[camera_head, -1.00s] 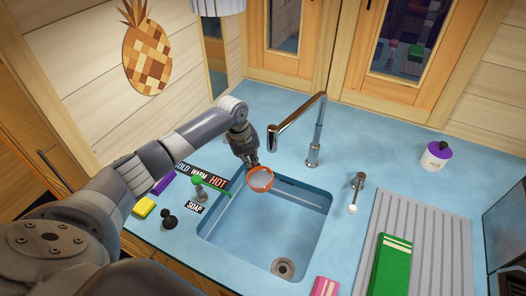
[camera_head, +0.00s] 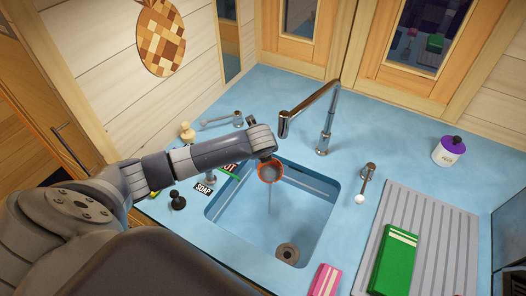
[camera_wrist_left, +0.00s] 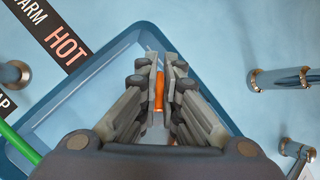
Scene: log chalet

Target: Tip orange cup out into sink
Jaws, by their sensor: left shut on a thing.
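My left gripper (camera_head: 266,158) is shut on the cup from behind; the arm hides most of the fingers. In the left wrist view the gripper (camera_wrist_left: 160,70) has a narrow orange strip of the cup (camera_wrist_left: 159,90) between its fingers. The drain (camera_head: 287,253) shows at the sink's front. My right gripper is not in view.
The chrome faucet (camera_head: 326,130) rises behind the sink, its spout reaching left near my left wrist. A black knob (camera_head: 177,200) is left.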

